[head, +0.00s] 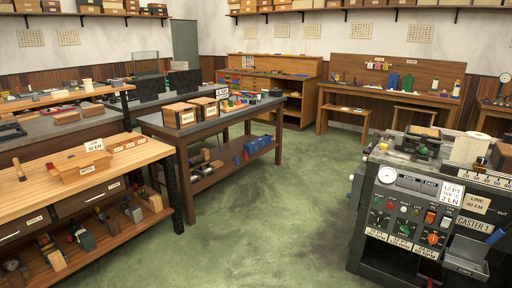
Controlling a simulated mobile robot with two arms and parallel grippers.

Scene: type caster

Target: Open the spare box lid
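Neither of my grippers shows in the head view. I cannot tell which thing is the spare box, as the small labels are too blurred to read. Two lidded-looking wooden boxes with white labels stand on the near end of the middle table: a left box (180,115) and a right box (204,107). Both look shut. A low wooden box (84,171) with a label on its front sits on the left bench, with a white card (95,145) by its top. I cannot tell whether it has a lid.
The left wooden bench (35,190) and the dark middle table (240,118) fill the left side. A dark caster machine (390,225) with dials and knobs stands at right. Green floor (275,220) between them is clear. Wooden desks (385,92) line the back wall.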

